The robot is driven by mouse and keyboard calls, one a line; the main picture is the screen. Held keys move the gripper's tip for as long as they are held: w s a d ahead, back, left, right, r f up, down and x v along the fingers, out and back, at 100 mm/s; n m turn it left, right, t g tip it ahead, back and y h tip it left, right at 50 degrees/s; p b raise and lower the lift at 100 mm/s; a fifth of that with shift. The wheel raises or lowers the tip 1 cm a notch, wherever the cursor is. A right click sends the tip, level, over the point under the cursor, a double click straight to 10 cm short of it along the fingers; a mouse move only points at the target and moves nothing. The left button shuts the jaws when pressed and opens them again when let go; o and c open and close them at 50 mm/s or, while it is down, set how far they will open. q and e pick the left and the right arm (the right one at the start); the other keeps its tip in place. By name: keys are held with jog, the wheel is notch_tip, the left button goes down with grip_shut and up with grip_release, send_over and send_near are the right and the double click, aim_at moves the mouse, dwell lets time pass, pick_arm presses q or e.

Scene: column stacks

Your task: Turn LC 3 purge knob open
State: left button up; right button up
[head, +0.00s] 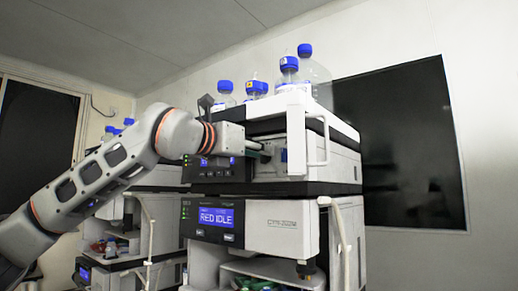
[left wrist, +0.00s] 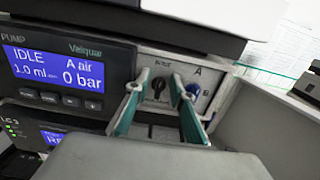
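The purge knob (left wrist: 158,88) is small and black on a pale panel (left wrist: 212,75) marked A, right of the pump display in the left wrist view. Its pointer looks roughly upright. My left gripper (left wrist: 161,78) is open, with one teal-padded finger on each side of the knob in the picture. I cannot tell whether the fingers touch it. In the head view my left gripper (head: 262,148) reaches the front of the upper module of the near stack, and the knob cannot be made out there. My right gripper is not in view.
The pump display (left wrist: 40,68) reads IDLE, A air, 0 bar. A blue part (left wrist: 193,89) sits right of the knob. An open white door (head: 297,133) stands right of my gripper. Blue-capped bottles (head: 289,75) stand on top. Below, a module screen (head: 216,217) reads RED IDLE.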

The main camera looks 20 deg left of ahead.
pick_arm(q)
jog(key=shift+w+d+f, duration=0.1)
jog(key=shift+w, duration=0.15)
jog(key=shift+s, duration=0.1)
grip_shut()
